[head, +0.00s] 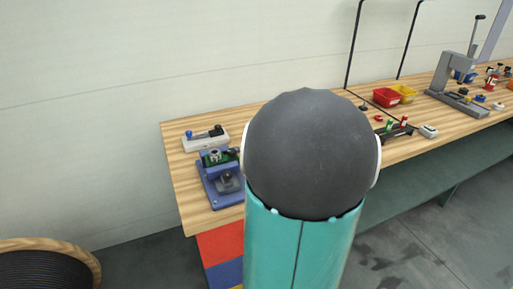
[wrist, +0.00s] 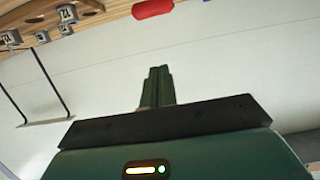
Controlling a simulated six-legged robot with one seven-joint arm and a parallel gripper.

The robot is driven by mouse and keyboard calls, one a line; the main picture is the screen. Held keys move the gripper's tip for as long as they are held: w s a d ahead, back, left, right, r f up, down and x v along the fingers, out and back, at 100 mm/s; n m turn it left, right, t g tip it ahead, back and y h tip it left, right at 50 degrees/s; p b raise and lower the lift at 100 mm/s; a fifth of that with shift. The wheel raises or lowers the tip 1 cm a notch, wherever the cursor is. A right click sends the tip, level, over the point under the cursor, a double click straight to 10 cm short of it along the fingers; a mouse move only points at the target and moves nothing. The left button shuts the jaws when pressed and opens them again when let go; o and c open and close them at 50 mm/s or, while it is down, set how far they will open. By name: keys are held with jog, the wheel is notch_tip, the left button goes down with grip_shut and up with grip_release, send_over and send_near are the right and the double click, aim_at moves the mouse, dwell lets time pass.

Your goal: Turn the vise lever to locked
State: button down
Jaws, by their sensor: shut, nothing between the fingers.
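A blue fixture (head: 222,183) with a green part on top and a dark grey knob or block at its front sits near the left end of the bench. It may be the vise, but I cannot make out a lever or its position. My own arm fills the middle of the head view and hides part of the bench beside it. My gripper (wrist: 160,72) shows in the wrist view with its green fingers shut together and empty, against the pale wall. It is hidden in the head view.
The wooden bench (head: 185,205) runs along the wall. A white box with knobs (head: 205,138) stands behind the blue fixture. Red (head: 386,97) and yellow (head: 405,93) bins and a grey press (head: 455,80) stand to the right. A cable reel (head: 50,250) is at the lower left.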

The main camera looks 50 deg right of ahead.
jog(key=w+d+f, duration=0.1)
jog(key=w, duration=0.1)
jog(key=w+d+f, duration=0.1)
jog(key=w+f, duration=0.1)
jog(key=w+d+f, duration=0.2)
jog(key=w, duration=0.1)
jog(key=shift+w+d, duration=0.1)
jog(key=shift+s+f, duration=0.25)
jog(key=shift+f, duration=0.25)
jog(key=shift+s+a, duration=0.1)
jog(key=shift+a, duration=0.1)
jog(key=shift+f, duration=0.1)
